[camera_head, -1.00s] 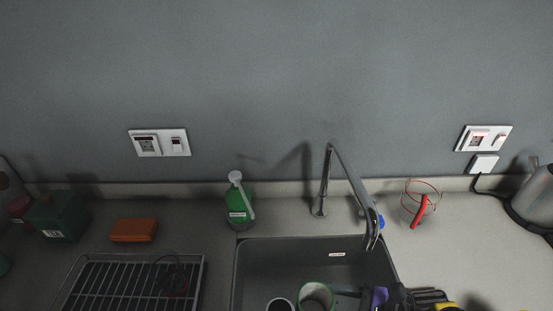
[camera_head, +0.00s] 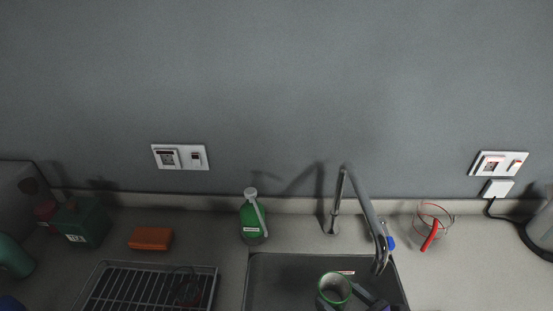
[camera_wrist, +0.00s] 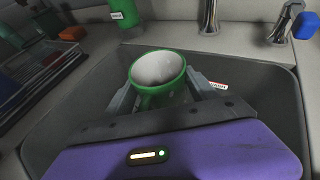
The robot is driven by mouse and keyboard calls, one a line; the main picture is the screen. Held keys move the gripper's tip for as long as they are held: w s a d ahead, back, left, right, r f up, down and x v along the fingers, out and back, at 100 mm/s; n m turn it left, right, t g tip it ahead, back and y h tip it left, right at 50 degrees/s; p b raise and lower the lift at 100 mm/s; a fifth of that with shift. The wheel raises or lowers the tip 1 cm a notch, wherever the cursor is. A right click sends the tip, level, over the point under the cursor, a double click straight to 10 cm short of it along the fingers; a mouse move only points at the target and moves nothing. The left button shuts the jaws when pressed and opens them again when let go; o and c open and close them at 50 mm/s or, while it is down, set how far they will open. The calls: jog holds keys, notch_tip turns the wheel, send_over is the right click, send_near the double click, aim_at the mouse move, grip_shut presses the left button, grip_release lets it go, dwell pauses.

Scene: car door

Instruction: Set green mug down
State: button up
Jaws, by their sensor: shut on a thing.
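The green mug (camera_head: 335,289) has a pale inside and is held upright or slightly tilted over the sink (camera_head: 290,268). In the wrist view the green mug (camera_wrist: 158,78) sits between the two fingers of my gripper (camera_wrist: 160,98), which is shut on it. The sink (camera_wrist: 262,92) surrounds the mug in that view. I cannot tell how high the mug is above the sink floor. The mug's lower part is hidden by my gripper.
A wire drying rack (camera_head: 150,290) stands left of the sink. A faucet (camera_head: 365,215) rises behind the sink. The right counter is mostly clear.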

jog(key=f, duration=0.1)
jog(key=d+m+t+h+b, duration=0.1)
jog(key=f+m+h, duration=0.1)
jog(key=shift+w+d+f, duration=0.1)
jog(key=shift+d+f, duration=0.15)
jog(key=shift+f, duration=0.1)
jog(key=d+f+m+h+b, duration=0.1)
jog(key=m+h+b, duration=0.1)
jog(key=d+f+m+t+h+b, duration=0.1)
jog(key=d+f+m+h+b, duration=0.1)
jog(key=h, duration=0.1)
jog(key=shift+d, duration=0.25)
jog(key=shift+a, duration=0.1)
